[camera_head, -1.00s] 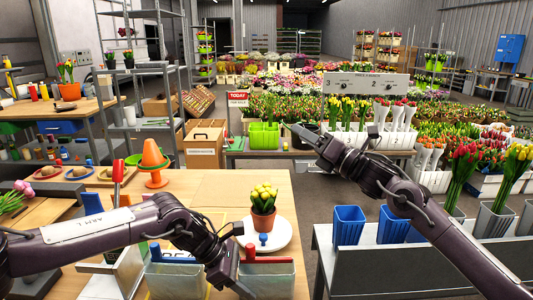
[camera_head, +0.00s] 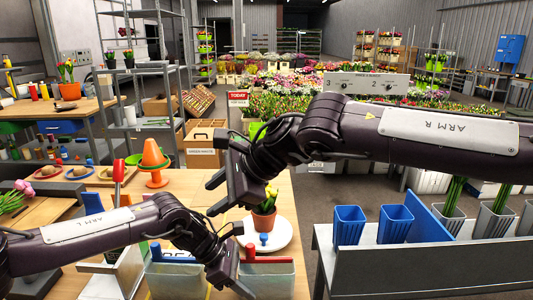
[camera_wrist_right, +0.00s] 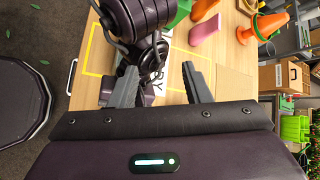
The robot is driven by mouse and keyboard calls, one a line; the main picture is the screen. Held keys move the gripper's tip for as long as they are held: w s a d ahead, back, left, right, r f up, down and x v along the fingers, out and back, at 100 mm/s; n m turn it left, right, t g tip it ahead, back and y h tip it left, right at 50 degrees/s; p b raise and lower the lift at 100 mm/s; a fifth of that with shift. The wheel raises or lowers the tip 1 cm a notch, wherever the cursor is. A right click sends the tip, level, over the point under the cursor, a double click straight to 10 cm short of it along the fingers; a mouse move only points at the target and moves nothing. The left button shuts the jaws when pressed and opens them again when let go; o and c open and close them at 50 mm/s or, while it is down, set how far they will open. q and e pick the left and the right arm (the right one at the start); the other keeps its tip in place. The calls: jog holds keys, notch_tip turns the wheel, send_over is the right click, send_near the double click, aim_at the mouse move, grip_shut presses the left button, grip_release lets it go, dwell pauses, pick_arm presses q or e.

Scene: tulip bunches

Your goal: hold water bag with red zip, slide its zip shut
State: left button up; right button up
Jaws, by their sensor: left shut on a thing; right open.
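The water bag with the red zip (camera_head: 280,281) is a pale, see-through pouch at the bottom of the head view, with a red strip (camera_head: 272,260) along its top. A taller red piece stands near the strip's left end. My left gripper (camera_head: 240,284) is shut at the bag's left edge, and its fingertips are partly hidden. My right gripper (camera_head: 216,195) is open and empty, above and left of the bag, with its fingers pointing left. In the right wrist view its open jaws (camera_wrist_right: 160,72) have my left arm behind them. The bag cannot be made out there.
A similar bag with a blue zip (camera_head: 172,281) stands left of my left gripper. A potted yellow tulip (camera_head: 264,220) on a white plate (camera_head: 282,236) is close behind the red-zip bag. An orange cone (camera_head: 153,160) stands farther back. Blue cups (camera_head: 349,225) are on the grey bench at right.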

aim_at(252, 245)
jog(key=d+f+n+h, duration=0.2)
jog(key=d+f+h, duration=0.2)
jog(key=d+f, duration=0.45)
jog(key=shift+w+d+x, duration=0.15)
jog(key=shift+x, duration=1.3)
jog(key=shift+w+d+x, duration=0.15)
jog(key=shift+x, duration=1.25)
jog(key=shift+w+d+x, duration=0.1)
jog(key=shift+d+x, duration=0.05)
jog(key=shift+x, duration=1.3)
jog(key=shift+f, duration=0.1)
jog(key=shift+w, duration=0.1)
jog(key=c, duration=0.6)
